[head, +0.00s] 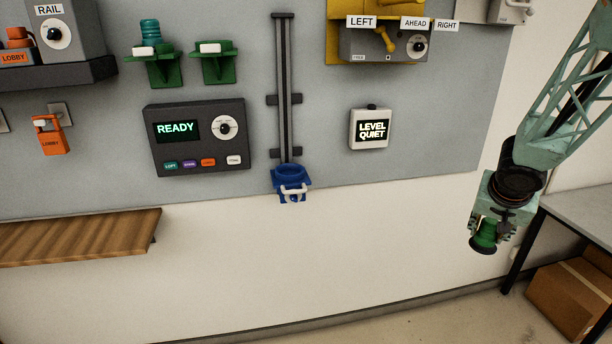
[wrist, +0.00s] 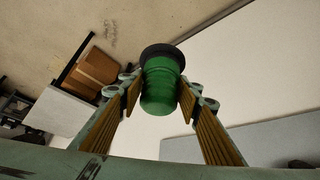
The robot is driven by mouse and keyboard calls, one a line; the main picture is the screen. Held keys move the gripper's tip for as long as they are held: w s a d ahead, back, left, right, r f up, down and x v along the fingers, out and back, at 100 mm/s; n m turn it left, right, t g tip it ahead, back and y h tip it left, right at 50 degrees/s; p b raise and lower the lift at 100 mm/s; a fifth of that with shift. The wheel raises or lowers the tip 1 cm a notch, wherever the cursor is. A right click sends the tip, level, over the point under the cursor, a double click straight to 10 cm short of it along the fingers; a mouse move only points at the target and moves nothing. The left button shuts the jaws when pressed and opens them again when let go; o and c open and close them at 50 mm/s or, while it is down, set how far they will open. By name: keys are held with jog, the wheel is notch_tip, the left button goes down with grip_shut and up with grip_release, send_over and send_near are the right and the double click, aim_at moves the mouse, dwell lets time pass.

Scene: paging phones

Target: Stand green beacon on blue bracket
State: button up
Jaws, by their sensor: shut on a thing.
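The green beacon (wrist: 162,82) is a ribbed green cylinder with a dark round base, held between the two fingers of my gripper (wrist: 158,92) in the wrist view. In the head view my gripper (head: 490,226) is at the right, shut on the green beacon (head: 484,236), and hangs in front of the white wall. The blue bracket (head: 291,178) is a blue cup-like holder with a pale handle at its front. It sits at the foot of a dark vertical rail on the grey panel, well to the left of my gripper. Nothing shows standing on it.
The panel carries a dark READY box (head: 196,138), a white LEVEL QUIET box (head: 370,129) and two green brackets (head: 215,66), the left one bearing a teal beacon (head: 150,34). A wooden shelf (head: 80,236) is at lower left. A table and cardboard box (head: 570,296) stand at right.

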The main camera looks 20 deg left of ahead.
jog(key=shift+w+d, duration=0.15)
jog(key=shift+d, duration=0.2)
dwell(0.3)
jog(key=w+a+r+n+y+p, duration=0.1)
jog(key=w+a+r+p, duration=0.15)
jog(key=a, duration=0.95)
jog(key=w+a+r+n+p, duration=0.1)
jog(key=w+a+r+p, duration=0.15)
jog(key=a, duration=0.85)
jog(key=w+a+r+n+y+p, duration=0.1)
jog(key=w+a+r, duration=0.15)
jog(key=a, duration=0.95)
jog(key=s+a+r+n+p, duration=0.1)
jog(key=s+a, duration=0.2)
jog(key=a, duration=0.8)
jog(key=s+a+r+n+y+p, duration=0.1)
jog(key=s+a+r+p, duration=0.1)
jog(key=a, duration=1)
jog(key=s+a+r+n+y+p, duration=0.1)
jog(key=s+a, duration=0.3)
jog(key=a, duration=0.7)
jog(key=shift+a+r+n+p, duration=0.2)
jog(key=shift+n+p, duration=0.2)
jog(key=shift+p, duration=0.05)
